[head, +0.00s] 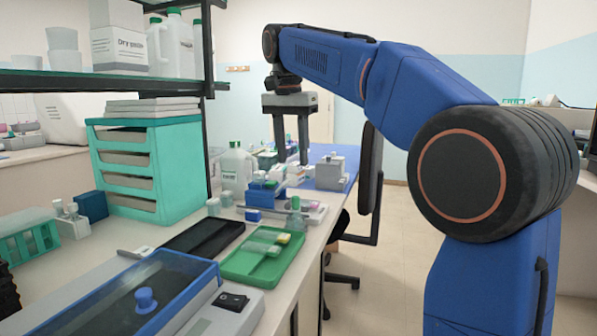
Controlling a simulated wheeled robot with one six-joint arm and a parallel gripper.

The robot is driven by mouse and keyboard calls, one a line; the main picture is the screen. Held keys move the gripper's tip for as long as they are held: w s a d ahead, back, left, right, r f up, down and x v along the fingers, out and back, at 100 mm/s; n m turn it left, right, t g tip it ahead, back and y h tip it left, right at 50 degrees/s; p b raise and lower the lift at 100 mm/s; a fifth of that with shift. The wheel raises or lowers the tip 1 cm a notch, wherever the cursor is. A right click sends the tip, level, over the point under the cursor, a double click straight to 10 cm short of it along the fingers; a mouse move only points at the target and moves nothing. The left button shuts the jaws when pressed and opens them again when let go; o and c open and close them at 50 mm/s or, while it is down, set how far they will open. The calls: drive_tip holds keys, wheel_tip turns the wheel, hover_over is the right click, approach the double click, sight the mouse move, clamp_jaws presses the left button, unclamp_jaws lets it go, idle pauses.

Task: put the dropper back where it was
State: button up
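My gripper (292,162) hangs from my arm above the far part of the bench, pointing down. Its two dark fingers are apart, and I see nothing held between them. Below it is a blue rack (262,190) with small bottles. A thin dark rod (268,210) lies just in front of the rack, beside a pale tray (316,212) with small coloured items. I cannot tell whether this rod is the dropper, and no other dropper can be made out for sure. The gripper's height above the rack is hard to judge.
A green tray (238,269) with slides and a black tray (181,243) lie nearer. A blue-lidded device (120,305) fills the front. A white jug (236,170) stands left of the rack, a grey block (331,173) right. Teal drawers (130,190) and a shelf (60,82) bound the left.

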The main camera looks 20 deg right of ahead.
drive_tip(key=shift+r, duration=0.15)
drive_tip(key=s+d+f+n+t, duration=0.2)
drive_tip(key=s+d+f+n, duration=0.2)
drive_tip(key=s+f, duration=1.2)
drive_tip(key=s+d+f+n+t+y, duration=0.1)
drive_tip(key=s+d+f+n, duration=0.3)
drive_tip(key=s+f, duration=1.2)
wheel_tip(320, 180, down, 2)
drive_tip(key=shift+s+f+n+t, duration=0.15)
drive_tip(key=shift+s+n+t, duration=0.2)
drive_tip(key=shift+n, duration=0.35)
